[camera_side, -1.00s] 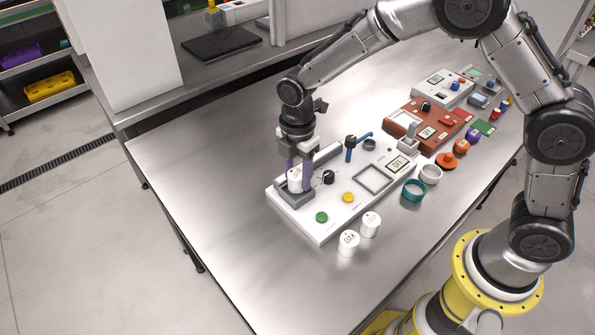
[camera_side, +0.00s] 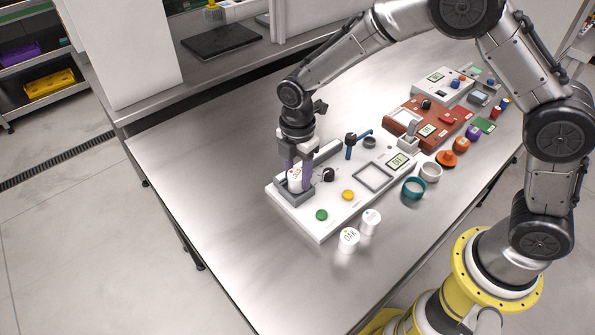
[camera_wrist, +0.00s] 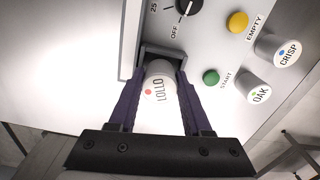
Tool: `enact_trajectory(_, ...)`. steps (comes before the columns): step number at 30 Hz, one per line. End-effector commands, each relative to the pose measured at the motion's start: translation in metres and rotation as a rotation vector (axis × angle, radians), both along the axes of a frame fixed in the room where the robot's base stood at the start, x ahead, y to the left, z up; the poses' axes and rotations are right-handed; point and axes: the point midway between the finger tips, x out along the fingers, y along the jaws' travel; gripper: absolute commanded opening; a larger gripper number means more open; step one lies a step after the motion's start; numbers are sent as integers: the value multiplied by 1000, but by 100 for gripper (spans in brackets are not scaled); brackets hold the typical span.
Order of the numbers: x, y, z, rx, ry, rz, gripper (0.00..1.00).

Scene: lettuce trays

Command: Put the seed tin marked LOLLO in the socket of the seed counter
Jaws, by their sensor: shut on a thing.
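The seed tin marked LOLLO (camera_wrist: 159,88) is a white cylinder with a red dot on its lid. My gripper (camera_wrist: 156,98) is shut on it, one purple finger on each side. In the side view the tin (camera_side: 295,178) stands upright between my gripper's fingers (camera_side: 298,176), at the grey socket (camera_side: 296,198) on the near left end of the white seed counter (camera_side: 322,226). The socket's wall (camera_wrist: 163,52) shows just behind the tin in the wrist view. The fingers partly hide the socket, and I cannot tell whether the tin rests on its floor.
Tins marked OAK (camera_wrist: 258,92) and CRISP (camera_wrist: 285,53) stand beside the counter's front edge. The counter has a green START button (camera_wrist: 211,77), a yellow EMPTY button (camera_wrist: 237,22) and a black dial (camera_wrist: 187,8). A red-brown device (camera_side: 430,125) stands beyond. The table's left part is clear.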

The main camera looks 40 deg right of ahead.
Motion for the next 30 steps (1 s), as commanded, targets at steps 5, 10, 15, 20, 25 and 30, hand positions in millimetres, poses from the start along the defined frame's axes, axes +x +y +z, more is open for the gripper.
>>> enact_trajectory(5, 0, 0, -4, 0, 0, 0, 0)
enact_trajectory(10, 0, 0, -7, 0, 0, 0, 0)
enact_trajectory(15, 0, 0, -7, 0, 0, 0, 0)
enact_trajectory(20, 0, 0, -7, 0, 0, 0, 61)
enact_trajectory(25, 1, 0, -7, 0, -3, 0, 84)
enact_trajectory(30, 2, 0, -7, 2, -7, 0, 84)
